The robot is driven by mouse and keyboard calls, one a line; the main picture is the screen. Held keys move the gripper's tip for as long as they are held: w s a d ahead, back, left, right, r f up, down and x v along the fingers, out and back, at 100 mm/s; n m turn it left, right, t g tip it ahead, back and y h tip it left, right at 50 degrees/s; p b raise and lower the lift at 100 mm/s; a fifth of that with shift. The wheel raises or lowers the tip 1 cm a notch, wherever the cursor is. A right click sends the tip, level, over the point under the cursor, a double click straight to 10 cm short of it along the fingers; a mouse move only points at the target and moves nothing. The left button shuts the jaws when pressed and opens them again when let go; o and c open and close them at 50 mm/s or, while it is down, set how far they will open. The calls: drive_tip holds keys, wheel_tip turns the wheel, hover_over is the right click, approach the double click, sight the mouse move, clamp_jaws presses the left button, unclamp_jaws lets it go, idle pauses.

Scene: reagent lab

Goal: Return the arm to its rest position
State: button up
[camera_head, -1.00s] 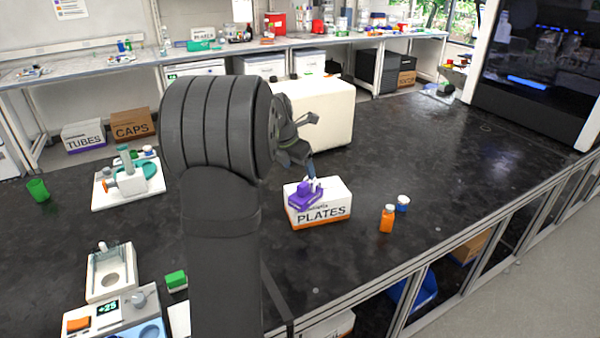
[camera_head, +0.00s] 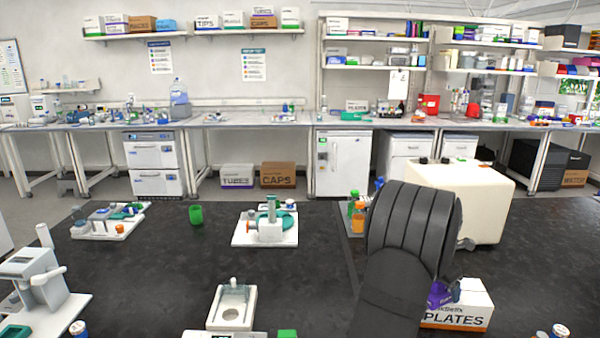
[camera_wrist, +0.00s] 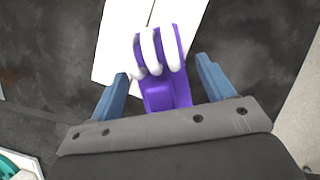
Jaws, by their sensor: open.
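My gripper (camera_wrist: 160,85) shows in the wrist view with its two blue fingers wide apart. A purple rack (camera_wrist: 165,95) with several white tube-like pieces lies in view between and beyond the fingers. I cannot tell whether the fingers touch it. In the head view, the purple rack (camera_head: 438,294) sits on the white and orange PLATES box (camera_head: 465,310). My dark arm stands in front of the box's left side and hides most of the gripper.
A large cream box-shaped unit (camera_head: 470,195) stands behind my arm. A white board with green and orange parts (camera_head: 245,240) and a green cup (camera_head: 196,215) stand left on the dark bench. A white device (camera_head: 232,308) is at the front. The bench's middle left has bare room.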

drive_tip(key=shift+w+d+f, duration=0.1)
drive_tip(key=shift+d+f, duration=0.15)
drive_tip(key=shift+f, duration=0.4)
drive_tip(key=shift+r, duration=1.9)
drive_tip(key=shift+f, duration=0.1)
